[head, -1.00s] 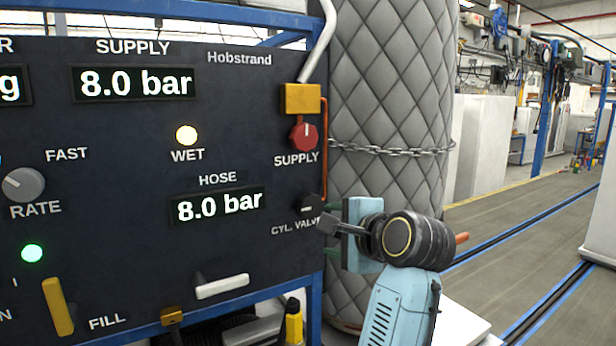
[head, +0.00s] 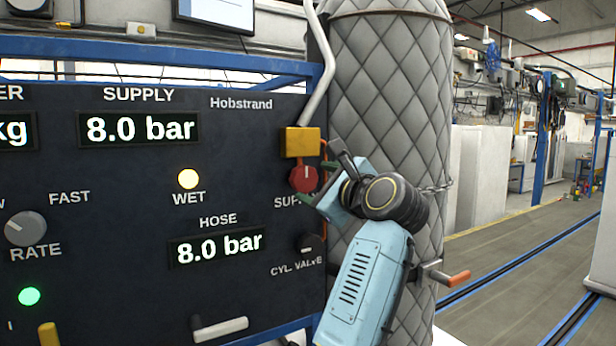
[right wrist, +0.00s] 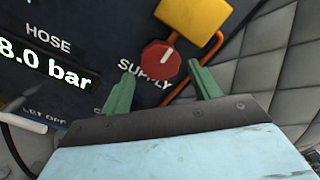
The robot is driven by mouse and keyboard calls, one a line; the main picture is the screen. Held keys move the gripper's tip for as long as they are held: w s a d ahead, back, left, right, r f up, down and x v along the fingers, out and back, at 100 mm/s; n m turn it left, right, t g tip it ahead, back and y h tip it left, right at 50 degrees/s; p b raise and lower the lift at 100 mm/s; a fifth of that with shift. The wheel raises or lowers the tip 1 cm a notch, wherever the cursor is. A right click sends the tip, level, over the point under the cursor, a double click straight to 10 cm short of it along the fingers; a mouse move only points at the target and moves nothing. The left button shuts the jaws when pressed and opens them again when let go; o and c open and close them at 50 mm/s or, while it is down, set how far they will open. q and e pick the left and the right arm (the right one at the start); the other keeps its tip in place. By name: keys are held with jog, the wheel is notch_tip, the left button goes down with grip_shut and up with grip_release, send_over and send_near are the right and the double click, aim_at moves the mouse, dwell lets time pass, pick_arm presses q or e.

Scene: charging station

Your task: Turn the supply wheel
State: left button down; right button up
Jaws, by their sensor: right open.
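The supply wheel (head: 303,179) is a small red knob with a white mark, under a yellow block (head: 302,142) at the panel's right edge. It also shows in the right wrist view (right wrist: 160,60), its white mark tilted up to the right. My right gripper (head: 318,180) is just right of the wheel in the head view and partly covers the SUPPLY label. In the right wrist view its two green fingers (right wrist: 162,88) are spread apart, with the wheel just beyond and between their tips. They look apart from it. My left gripper is not in view.
The dark panel (head: 100,230) shows 8.0 bar on its supply and hose displays. A black cylinder valve knob (head: 309,243) sits below the wheel. A quilted grey cylinder (head: 385,90) with a chain stands right behind my right arm. An orange pipe (right wrist: 205,55) runs beside the wheel.

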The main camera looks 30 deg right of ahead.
aim_at(306, 180)
jog(key=shift+w+a+p, duration=0.15)
jog(key=shift+w+p, duration=0.15)
jog(key=shift+w, duration=1.7)
jog(key=c, duration=0.7)
